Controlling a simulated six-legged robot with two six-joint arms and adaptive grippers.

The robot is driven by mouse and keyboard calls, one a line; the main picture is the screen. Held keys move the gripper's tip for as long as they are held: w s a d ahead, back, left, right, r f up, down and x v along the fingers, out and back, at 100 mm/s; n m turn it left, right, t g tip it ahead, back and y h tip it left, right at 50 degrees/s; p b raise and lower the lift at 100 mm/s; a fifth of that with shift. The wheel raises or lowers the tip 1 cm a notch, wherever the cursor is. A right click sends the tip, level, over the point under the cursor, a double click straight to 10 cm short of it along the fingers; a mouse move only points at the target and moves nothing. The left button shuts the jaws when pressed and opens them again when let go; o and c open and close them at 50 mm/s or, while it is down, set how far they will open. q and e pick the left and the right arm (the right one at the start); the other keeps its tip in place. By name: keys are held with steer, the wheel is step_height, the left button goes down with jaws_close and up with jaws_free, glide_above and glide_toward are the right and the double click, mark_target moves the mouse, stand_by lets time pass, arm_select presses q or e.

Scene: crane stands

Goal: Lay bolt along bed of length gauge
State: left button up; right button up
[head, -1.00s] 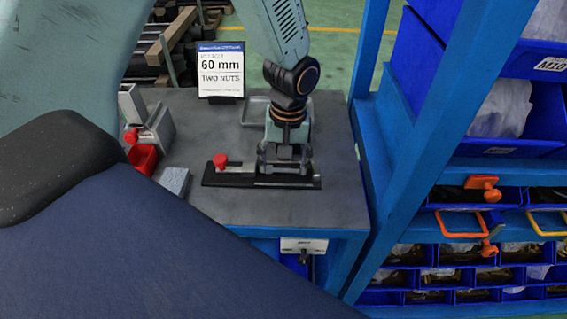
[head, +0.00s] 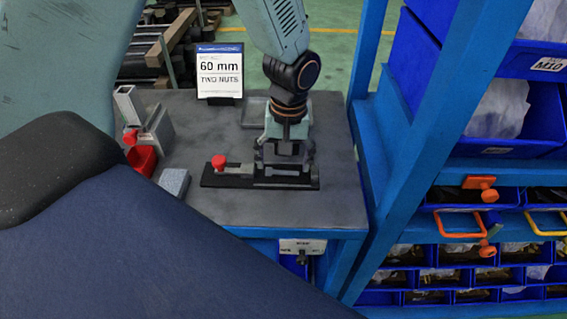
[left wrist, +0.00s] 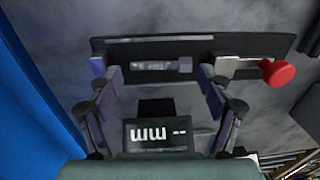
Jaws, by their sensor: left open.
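The length gauge (head: 232,181) is a long black bar with a red knob (head: 220,161) at its left end in the head view. It crosses the top of the left wrist view (left wrist: 250,45), with the red knob (left wrist: 278,73) at right. A dark grey bolt (left wrist: 160,66) lies lengthwise along the gauge bed, its thicker end to the right. My left gripper (head: 286,164) is over the right part of the gauge. In the left wrist view the gripper (left wrist: 153,72) is open, its fingers apart beyond the bolt's two ends. My right gripper is not in view.
A sign (head: 220,72) reading 60 mm, two nuts stands at the back of the grey bench (head: 240,212). A red bin (head: 142,160), a grey block (head: 174,182) and a shallow tray (head: 256,110) are nearby. A blue rack (head: 395,150) with bins stands right of the bench.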

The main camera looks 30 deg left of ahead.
mark_target(287, 171)
arm_select(q)
step_height(287, 171, up, 11)
steer(key=p, duration=0.1)
steer(key=shift+w+d, duration=0.15)
steer(key=shift+d, duration=0.1)
steer(key=shift+f, duration=0.15)
steer(key=shift+f, duration=0.1)
steer(key=f, duration=0.4)
steer(key=f+b, duration=0.1)
steer(key=f, duration=0.7)
steer(key=shift+s+a+f, duration=0.2)
steer(key=shift+a, duration=0.1)
steer(key=shift+w+r, duration=0.1)
steer(key=shift+r, duration=0.9)
steer(key=shift+f, duration=0.1)
